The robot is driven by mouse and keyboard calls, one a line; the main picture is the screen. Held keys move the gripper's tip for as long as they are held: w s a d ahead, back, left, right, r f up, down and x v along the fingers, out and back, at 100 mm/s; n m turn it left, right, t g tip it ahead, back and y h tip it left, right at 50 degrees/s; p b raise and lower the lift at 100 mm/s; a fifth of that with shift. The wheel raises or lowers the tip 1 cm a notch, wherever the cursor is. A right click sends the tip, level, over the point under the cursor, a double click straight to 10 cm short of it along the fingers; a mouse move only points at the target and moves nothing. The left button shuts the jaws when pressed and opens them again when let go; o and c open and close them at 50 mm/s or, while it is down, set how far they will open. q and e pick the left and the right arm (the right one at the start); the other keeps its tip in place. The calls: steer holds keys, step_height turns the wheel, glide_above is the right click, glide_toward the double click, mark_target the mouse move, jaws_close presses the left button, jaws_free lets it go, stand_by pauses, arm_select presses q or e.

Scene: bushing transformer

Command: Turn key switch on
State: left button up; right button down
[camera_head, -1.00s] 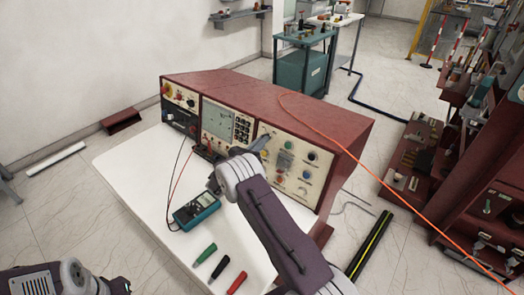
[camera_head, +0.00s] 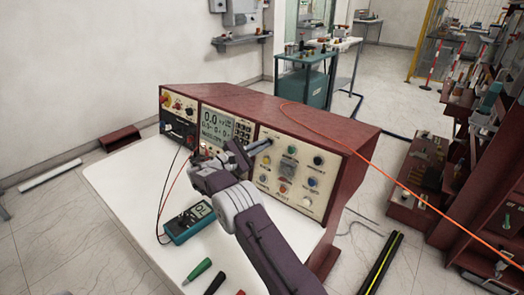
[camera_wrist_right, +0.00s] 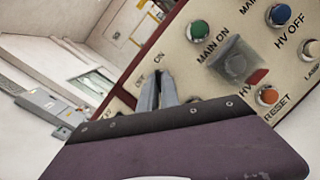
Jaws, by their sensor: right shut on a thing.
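The red console (camera_head: 290,108) stands on the white table, its sloped front facing me. My right gripper (camera_head: 264,146) is at the left part of its right-hand panel (camera_head: 290,172). In the right wrist view, the right gripper (camera_wrist_right: 160,78) has its grey fingers close together against the panel, between the small OFF and ON labels. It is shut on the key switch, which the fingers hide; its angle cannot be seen. The console's display (camera_head: 215,122) is lit and reads 0.0. My left gripper is out of view.
A teal multimeter (camera_head: 189,222) with leads lies on the table. An orange cable (camera_head: 345,151) crosses the console.

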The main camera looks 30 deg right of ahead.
steer(key=shift+m, duration=0.7)
steer(key=shift+g, duration=0.3)
steer(key=c, duration=1.6)
jaws_free()
steer(key=a, duration=0.3)
steer(key=s+a, duration=0.1)
steer(key=a, duration=0.5)
steer(key=shift+s, duration=0.25)
